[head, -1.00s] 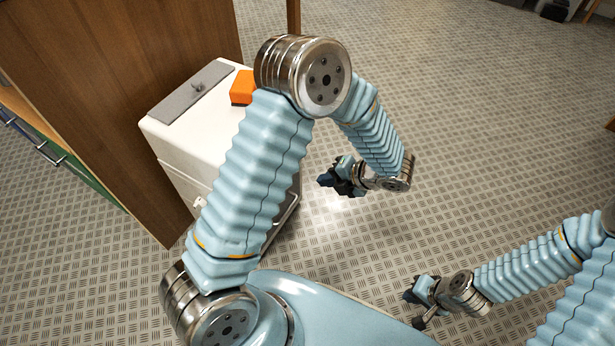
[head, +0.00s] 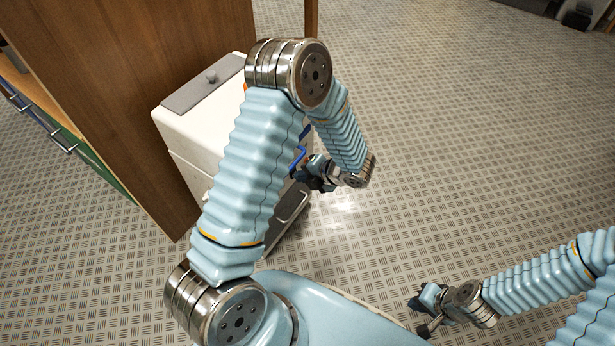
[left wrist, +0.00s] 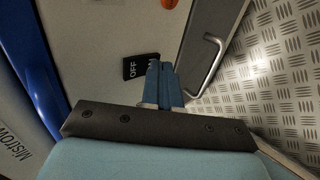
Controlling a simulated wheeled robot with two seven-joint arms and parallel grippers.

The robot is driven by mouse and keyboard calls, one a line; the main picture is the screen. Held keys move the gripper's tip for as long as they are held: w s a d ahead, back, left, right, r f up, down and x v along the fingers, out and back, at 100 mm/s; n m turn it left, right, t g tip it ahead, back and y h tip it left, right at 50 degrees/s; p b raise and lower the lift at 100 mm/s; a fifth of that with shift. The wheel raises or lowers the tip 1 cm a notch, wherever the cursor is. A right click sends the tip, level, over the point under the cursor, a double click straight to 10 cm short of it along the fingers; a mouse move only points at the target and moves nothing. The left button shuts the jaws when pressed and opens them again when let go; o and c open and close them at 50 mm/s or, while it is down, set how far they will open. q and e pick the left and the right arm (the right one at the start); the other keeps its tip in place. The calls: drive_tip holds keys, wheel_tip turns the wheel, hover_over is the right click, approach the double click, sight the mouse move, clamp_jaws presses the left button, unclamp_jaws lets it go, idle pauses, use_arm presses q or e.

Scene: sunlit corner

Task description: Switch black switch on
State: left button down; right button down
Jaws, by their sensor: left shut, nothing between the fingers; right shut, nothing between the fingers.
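The black switch (left wrist: 136,67) sits on a pale panel in the left wrist view, with OFF in white letters. Its other end, with part of a second label, lies partly behind my left fingertips, and I cannot tell which end is pressed in. My left gripper (left wrist: 160,72) is shut and empty, its blue fingertips overlapping the switch's edge; contact is unclear. In the head view, my left gripper (head: 306,178) is beside the white machine (head: 190,135), on its right side, and the switch is hidden there. My right gripper (head: 422,303) is shut and empty over the floor.
A metal handle (left wrist: 213,62) stands out beside the switch panel. An orange part (left wrist: 170,3) shows at the panel's top edge, and a blue surface (left wrist: 35,70) is at left. A brown wooden panel (head: 130,100) stands left of the machine. The floor at right is clear.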

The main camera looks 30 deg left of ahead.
use_arm(q)
drive_tip(key=shift+a, duration=0.15)
use_arm(e)
drive_tip(key=shift+r, duration=0.1)
idle(0.3)
use_arm(q)
drive_tip(key=shift+r+p, duration=0.8)
use_arm(e)
drive_tip(key=shift+r, duration=0.7)
drive_tip(key=shift+d, duration=0.15)
